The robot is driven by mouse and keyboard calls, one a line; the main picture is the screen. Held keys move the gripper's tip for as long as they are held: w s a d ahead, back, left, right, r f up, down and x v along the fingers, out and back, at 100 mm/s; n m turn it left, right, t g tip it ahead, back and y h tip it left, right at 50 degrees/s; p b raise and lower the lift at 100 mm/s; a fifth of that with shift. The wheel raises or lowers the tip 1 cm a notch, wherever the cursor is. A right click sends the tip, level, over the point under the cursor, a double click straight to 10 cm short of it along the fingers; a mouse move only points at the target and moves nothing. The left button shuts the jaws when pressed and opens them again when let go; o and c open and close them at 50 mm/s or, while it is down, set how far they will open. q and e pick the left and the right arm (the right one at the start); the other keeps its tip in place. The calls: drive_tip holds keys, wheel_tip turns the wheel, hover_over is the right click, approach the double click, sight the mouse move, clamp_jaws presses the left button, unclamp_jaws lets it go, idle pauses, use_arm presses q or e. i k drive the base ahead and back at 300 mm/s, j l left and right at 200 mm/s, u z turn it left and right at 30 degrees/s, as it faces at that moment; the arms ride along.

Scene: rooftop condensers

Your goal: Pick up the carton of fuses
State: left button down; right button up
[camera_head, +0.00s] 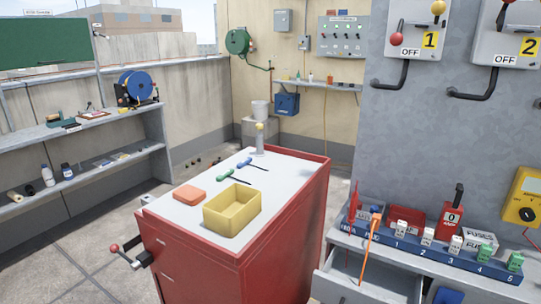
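The carton of fuses (480,240) is a small pale box with dark "FUSES" lettering. It stands on the grey bench at the right, behind the blue numbered rack (420,250). The rack and the small white and green pieces on it hide part of the carton's lower side. Neither of my grippers shows in the head view, and nothing is seen holding the carton.
A red cabinet (205,262) with a yellow tray (246,222) and screwdrivers stands in the middle. An open drawer (365,280) juts out below the bench. A red and black switch (452,220) and a yellow meter (523,200) are near the carton.

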sight(472, 239)
drive_tip(key=z, duration=1.4)
drive_tip(key=i+l, duration=0.1)
drive_tip(key=l, duration=0.2)
drive_tip(key=i+l, duration=0.25)
drive_tip(key=l, duration=0.3)
drive_tip(key=i+l+u, duration=0.1)
drive_tip(key=l+u, duration=0.2)
drive_tip(key=i+l+u, duration=0.1)
drive_tip(key=l+u, duration=0.15)
drive_tip(key=l, duration=0.15)
